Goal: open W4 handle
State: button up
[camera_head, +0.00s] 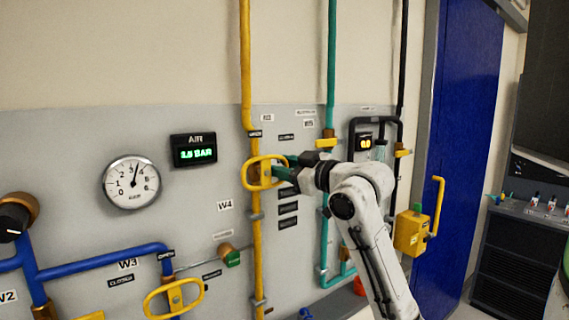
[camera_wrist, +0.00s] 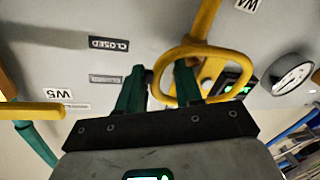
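The W4 handle is a yellow oval loop (camera_head: 249,179) on the vertical yellow pipe (camera_head: 247,60), right of the W4 label (camera_head: 224,206). Its loop lies roughly level, across the pipe. In the wrist view the loop (camera_wrist: 222,49) fills the upper middle, near a W4 label (camera_wrist: 247,4). My gripper (camera_head: 279,166) is at the loop's right end. In the wrist view its two green fingers (camera_wrist: 160,68) are apart, one inside the loop and one outside, with the rim between them. I cannot tell whether either finger touches the rim.
A CLOSED label (camera_wrist: 108,44) is beside the handle. A gauge (camera_head: 131,182) and an AIR display (camera_head: 194,151) are on the panel to the left. The W3 handle (camera_head: 175,298) is below left. A teal pipe (camera_head: 331,60), a yellow box (camera_head: 411,233) and a blue door (camera_head: 460,140) are to the right.

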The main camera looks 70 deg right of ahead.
jog(key=shift+c, duration=0.5)
grip_shut()
jog(key=shift+b, duration=0.3)
jog(key=n+b, duration=0.1)
jog(key=n, duration=0.1)
jog(key=r+n+b, duration=0.1)
jog(key=shift+w+a+r+n+g, duration=0.2)
jog(key=shift+n+g, duration=0.2)
jog(key=n, duration=0.1)
jog(key=r+n+b, duration=0.1)
jog(key=n+g+b, duration=0.1)
jog(key=shift+w+a+r, duration=0.15)
jog(key=shift+w+a, duration=0.1)
jog(key=shift+a, duration=0.15)
jog(key=n+b, duration=0.1)
jog(key=n, duration=0.1)
jog(key=a+r+n+g+h, duration=0.1)
jog(key=n, duration=0.1)
jog(key=shift+w+a+b, duration=0.2)
jog(key=shift+w+b, duration=0.2)
jog(key=n, duration=0.1)
jog(key=a+n+h+b, duration=0.1)
jog(key=n, duration=0.1)
jog(key=w+a+n+g+b, duration=0.1)
jog(key=shift+w+r, duration=0.1)
jog(key=shift+r, duration=0.2)
jog(key=shift+n, duration=0.4)
jog(key=shift+o, duration=0.5)
grip_release()
